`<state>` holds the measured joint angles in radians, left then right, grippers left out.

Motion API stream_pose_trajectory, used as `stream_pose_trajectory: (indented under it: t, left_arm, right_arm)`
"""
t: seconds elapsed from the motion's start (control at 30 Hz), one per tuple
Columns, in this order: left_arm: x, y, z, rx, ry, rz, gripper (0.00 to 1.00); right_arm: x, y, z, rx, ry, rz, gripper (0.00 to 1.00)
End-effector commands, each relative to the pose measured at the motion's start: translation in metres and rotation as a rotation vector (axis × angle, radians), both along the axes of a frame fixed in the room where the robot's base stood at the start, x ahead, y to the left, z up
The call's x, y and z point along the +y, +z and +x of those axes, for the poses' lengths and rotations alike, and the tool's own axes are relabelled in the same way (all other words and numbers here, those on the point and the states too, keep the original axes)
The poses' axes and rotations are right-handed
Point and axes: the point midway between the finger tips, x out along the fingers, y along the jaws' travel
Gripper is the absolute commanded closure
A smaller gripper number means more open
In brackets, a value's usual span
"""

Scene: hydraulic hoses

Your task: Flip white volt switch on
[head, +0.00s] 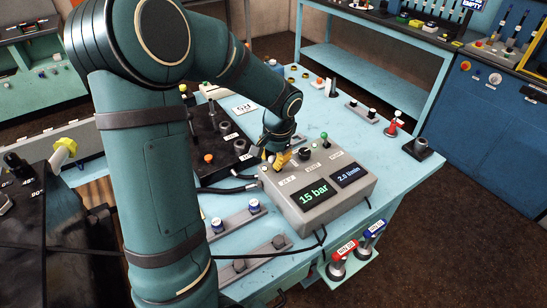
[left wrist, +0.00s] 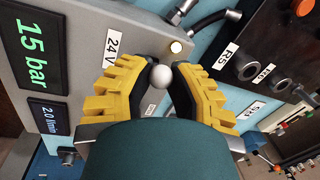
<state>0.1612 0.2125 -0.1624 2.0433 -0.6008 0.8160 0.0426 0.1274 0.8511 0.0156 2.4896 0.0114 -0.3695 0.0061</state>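The white volt switch shows as a white ball knob (left wrist: 161,76) beside a "24 V" label (left wrist: 113,43) on the grey control box in the left wrist view. My left gripper (left wrist: 160,68) has yellow ridged fingers, one on each side of the knob, with small gaps between them and it. The knob's lever is hidden, so its tilt cannot be told. In the head view my left gripper (head: 280,159) is low over the back left corner of the control box (head: 335,205). My right gripper is not in view.
The box displays read "15 bar" (head: 314,193) and "2.0 l/min" (head: 348,175). A black knob (head: 305,153) and a green-topped lever (head: 324,138) stand right of my gripper. A round light (left wrist: 176,47) is near the knob. A dark panel with sockets (left wrist: 280,80) lies beside the box.

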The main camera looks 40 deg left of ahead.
Motion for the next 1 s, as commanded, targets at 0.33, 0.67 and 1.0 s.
stream_pose_trajectory:
  t: [0.33,0.67,1.0]
  left_arm:
    - [0.0,-0.004,-0.004,-0.077,0.0,-0.025,1.0]
    - [0.001,-0.003,-0.007,-0.133,-0.001,-0.04,1.0]
    - [0.001,-0.003,-0.007,-0.132,-0.001,-0.04,0.48]
  right_arm:
    - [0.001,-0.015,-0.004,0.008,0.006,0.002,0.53]
    - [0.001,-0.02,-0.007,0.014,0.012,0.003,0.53]
    - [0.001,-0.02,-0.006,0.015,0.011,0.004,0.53]
